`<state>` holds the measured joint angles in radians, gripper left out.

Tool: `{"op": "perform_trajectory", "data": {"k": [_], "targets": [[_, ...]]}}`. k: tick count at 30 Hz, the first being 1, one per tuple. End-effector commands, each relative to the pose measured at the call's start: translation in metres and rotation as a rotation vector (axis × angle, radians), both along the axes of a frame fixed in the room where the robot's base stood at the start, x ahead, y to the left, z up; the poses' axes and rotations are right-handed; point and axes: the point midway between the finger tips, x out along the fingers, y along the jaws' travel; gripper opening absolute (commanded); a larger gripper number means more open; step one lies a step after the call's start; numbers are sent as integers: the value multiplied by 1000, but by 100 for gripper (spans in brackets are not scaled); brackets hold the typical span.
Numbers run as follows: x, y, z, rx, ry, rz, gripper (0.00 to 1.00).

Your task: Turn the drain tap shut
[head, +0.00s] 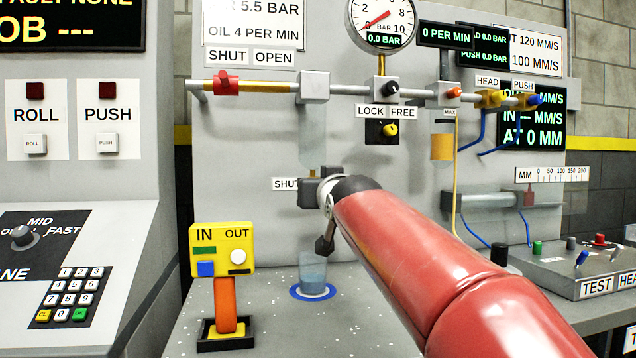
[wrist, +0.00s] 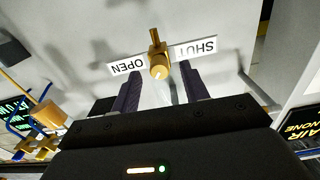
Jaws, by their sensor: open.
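The drain tap is a small brass knob (wrist: 159,71) with a short brass stem, in the wrist view between an OPEN label (wrist: 128,65) and a SHUT label (wrist: 195,48), both upside down. My gripper (wrist: 160,76) is open, with one dark finger on each side of the knob. I cannot tell whether the fingers touch it. In the head view my gripper (head: 312,190) is at the grey panel beside the SHUT label (head: 285,184) and hides most of the tap. A bit of brass (head: 312,173) shows above it.
A clear cup (head: 313,274) stands on a blue ring below the tap. A yellow IN/OUT box (head: 222,250) on an orange post stands to the left. A pipe (head: 352,88) with a red-handled valve (head: 226,83) and a gauge (head: 381,20) runs above.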

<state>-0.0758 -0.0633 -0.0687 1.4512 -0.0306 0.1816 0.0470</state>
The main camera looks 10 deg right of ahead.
Motion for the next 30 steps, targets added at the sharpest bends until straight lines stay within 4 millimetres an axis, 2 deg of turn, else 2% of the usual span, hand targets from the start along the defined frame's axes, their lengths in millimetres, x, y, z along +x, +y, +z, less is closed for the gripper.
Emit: {"op": "perform_trajectory", "data": {"k": [3, 6, 14, 17, 24, 25, 30], "targets": [[14, 0, 1, 2, 2, 0, 45], [19, 0, 1, 0, 1, 0, 45], [21, 0, 0, 0, 1, -1, 45], [21, -1, 0, 1, 1, -1, 34], [21, 0, 0, 1, 1, 0, 3], [21, 0, 0, 1, 1, 0, 0], [21, 0, 0, -7, 1, 0, 0]]}}
